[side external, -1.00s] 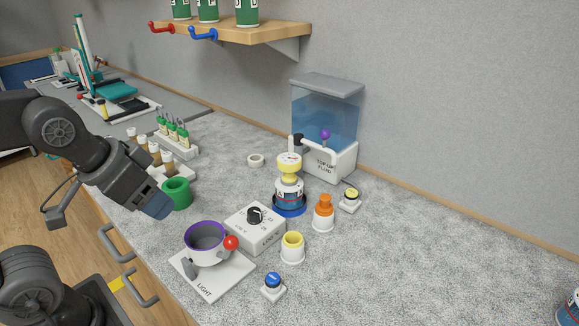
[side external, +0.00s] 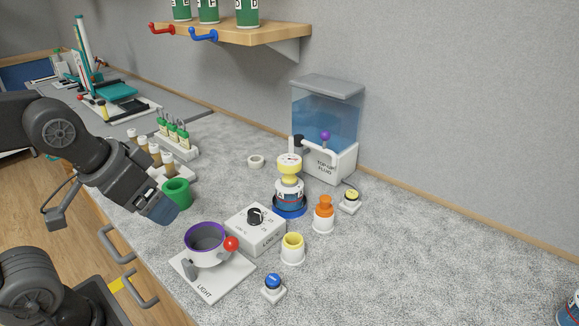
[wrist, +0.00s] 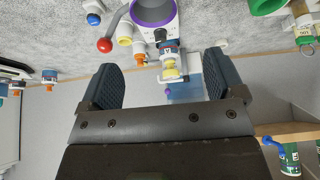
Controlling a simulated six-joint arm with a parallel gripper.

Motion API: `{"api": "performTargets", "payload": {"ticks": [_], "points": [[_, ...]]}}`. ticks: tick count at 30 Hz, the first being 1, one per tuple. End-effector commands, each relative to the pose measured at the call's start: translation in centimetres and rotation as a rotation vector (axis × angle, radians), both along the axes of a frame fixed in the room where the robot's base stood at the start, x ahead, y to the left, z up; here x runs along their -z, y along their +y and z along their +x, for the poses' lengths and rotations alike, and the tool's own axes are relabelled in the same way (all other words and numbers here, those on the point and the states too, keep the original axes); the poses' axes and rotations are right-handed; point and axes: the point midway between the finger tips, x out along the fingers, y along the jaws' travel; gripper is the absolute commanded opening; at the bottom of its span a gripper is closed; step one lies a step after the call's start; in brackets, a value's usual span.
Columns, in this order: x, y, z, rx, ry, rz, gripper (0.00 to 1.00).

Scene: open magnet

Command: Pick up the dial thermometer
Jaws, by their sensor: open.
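The dial thermometer (side external: 289,163) has a round white dial face and a yellow body. It stands upright on top of a blue and white jar (side external: 290,193) that sits in a blue ring on the bench; its lower part is hidden. In the wrist view the yellow body (wrist: 171,72) shows between my fingers but farther off. My gripper (side external: 158,208) is at the left of the bench beside the green cup, well apart from the thermometer. In the wrist view my gripper (wrist: 162,84) has its two dark fingers wide apart with nothing between them.
A green cup (side external: 177,194) stands close to my gripper. A purple-rimmed bowl (side external: 207,257) on a plate and a white dial box (side external: 257,234) stand nearer than the jar. A blue fluid tank (side external: 325,120) stands behind it. The right of the bench is mostly clear.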

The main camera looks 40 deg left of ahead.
Motion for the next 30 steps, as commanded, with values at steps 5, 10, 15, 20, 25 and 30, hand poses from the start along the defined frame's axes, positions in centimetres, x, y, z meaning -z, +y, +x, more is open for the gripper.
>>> {"api": "performTargets", "payload": {"ticks": [5, 10, 15, 20, 25, 30], "points": [[0.0, 0.0, 0.0, 0.0, 0.0, 0.0, 0.89], [-0.8, -1.2, 1.9, -0.052, -0.047, -0.087, 0.89], [-3.6, -5.3, 8.7, -0.294, -0.186, -0.448, 0.89], [-6.3, -9.1, 16.5, -0.652, -0.291, -0.906, 0.89], [-7.0, -11.3, 23.6, -1.076, -0.371, -1.37, 0.89], [-4.7, -12.1, 28.7, -1.496, -0.495, -1.789, 0.89]]}}
